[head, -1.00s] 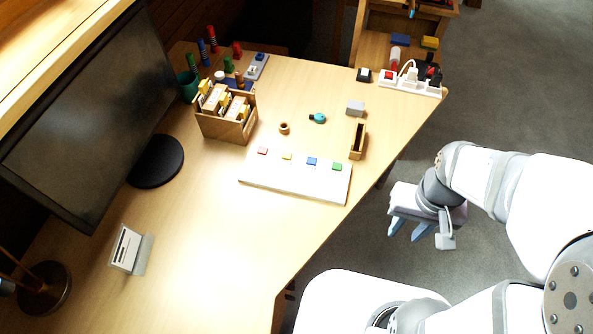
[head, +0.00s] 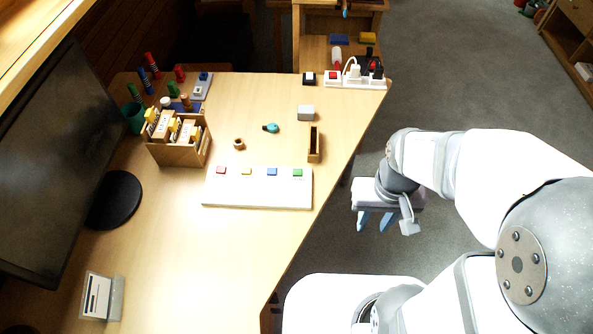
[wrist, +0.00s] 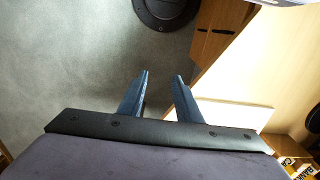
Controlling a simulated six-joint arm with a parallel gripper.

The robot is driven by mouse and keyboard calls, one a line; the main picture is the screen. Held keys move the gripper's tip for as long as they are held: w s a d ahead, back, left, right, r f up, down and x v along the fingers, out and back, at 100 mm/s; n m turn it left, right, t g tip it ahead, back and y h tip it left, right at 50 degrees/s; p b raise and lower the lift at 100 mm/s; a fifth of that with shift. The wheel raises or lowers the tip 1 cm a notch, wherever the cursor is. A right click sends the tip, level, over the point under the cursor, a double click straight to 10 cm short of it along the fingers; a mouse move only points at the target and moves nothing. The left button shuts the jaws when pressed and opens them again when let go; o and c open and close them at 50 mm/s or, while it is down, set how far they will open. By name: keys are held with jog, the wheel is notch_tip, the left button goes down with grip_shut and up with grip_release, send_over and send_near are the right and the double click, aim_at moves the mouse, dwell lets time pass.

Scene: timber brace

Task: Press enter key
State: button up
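A white board (head: 257,194) lies flat on the desk near its right edge. Along its far side is a row of coloured keys: red (head: 221,170), yellow (head: 247,171), blue (head: 272,171) and green (head: 297,172). I cannot read any label that marks one as enter. My gripper (head: 375,221) is to the right of the board, beyond the desk edge and over the grey floor, touching nothing. In the wrist view its two blue-grey fingers (wrist: 162,75) stand apart with nothing between them.
A card box (head: 177,153), a monitor (head: 50,165) and a small card stand (head: 101,297) are on the left. A tape ring (head: 238,144), a teal item (head: 271,128), a grey block (head: 306,113) and a wooden tray (head: 315,146) lie behind the board. A power strip (head: 355,80) is at the back right.

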jog(key=shift+c, duration=0.7)
grip_shut()
dwell(1.1)
